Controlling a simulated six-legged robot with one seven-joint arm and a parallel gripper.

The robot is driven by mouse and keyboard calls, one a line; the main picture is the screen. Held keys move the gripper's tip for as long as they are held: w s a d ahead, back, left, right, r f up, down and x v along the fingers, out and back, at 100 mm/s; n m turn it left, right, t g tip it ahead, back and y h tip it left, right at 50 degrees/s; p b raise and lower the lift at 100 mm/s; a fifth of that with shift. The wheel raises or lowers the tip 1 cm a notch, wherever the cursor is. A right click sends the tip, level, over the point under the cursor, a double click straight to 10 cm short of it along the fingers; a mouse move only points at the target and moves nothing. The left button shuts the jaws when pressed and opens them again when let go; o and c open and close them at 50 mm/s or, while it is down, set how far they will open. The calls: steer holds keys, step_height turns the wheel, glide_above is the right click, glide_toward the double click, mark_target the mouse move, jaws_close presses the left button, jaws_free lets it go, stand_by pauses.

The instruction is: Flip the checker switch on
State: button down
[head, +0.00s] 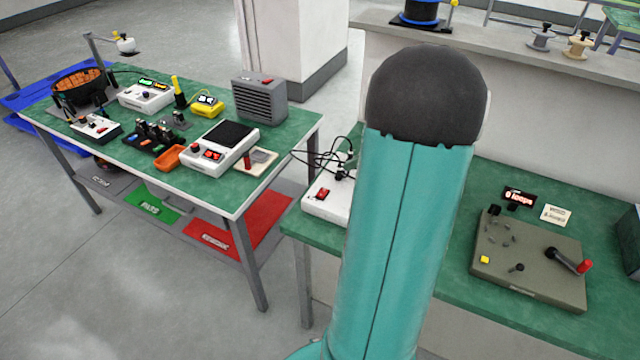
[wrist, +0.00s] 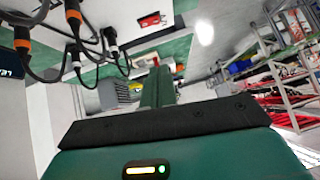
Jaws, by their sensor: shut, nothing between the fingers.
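A white box (head: 322,204) with a red rocker switch (head: 322,194) and black cables sits on the near green bench, partly hidden behind my arm. In the wrist view, a white box with a red switch (wrist: 149,21) shows at the top. Which way the switch is set cannot be told. No readable label marks a checker. Another white unit (head: 234,138) with a dark top and red controls stands on the left table. My gripper (wrist: 157,76) is shut and empty, apart from the red switch in the wrist view. In the head view my arm hides it.
Black cables with orange-collared plugs (wrist: 74,18) hang near my gripper in the wrist view. The left table (head: 291,139) holds several devices and a grey vented box (head: 259,99). A grey lever panel (head: 525,262) lies on the right bench. Open floor lies at lower left.

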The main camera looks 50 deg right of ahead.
glide_above(319, 194)
steer(key=s+d, duration=0.1)
steer(key=s, duration=0.1)
steer(key=f, duration=0.6)
steer(key=shift+s+d+f, duration=0.2)
steer(key=shift+f, duration=0.15)
steer(key=f, duration=0.3)
steer(key=shift+a+f, duration=0.2)
steer(key=shift+f, duration=0.35)
steer(key=shift+w, duration=0.1)
steer(key=shift+a+f, duration=0.15)
steer(key=shift+f, duration=0.1)
steer(key=shift+w+d+r, duration=0.2)
steer(key=shift+d, duration=0.6)
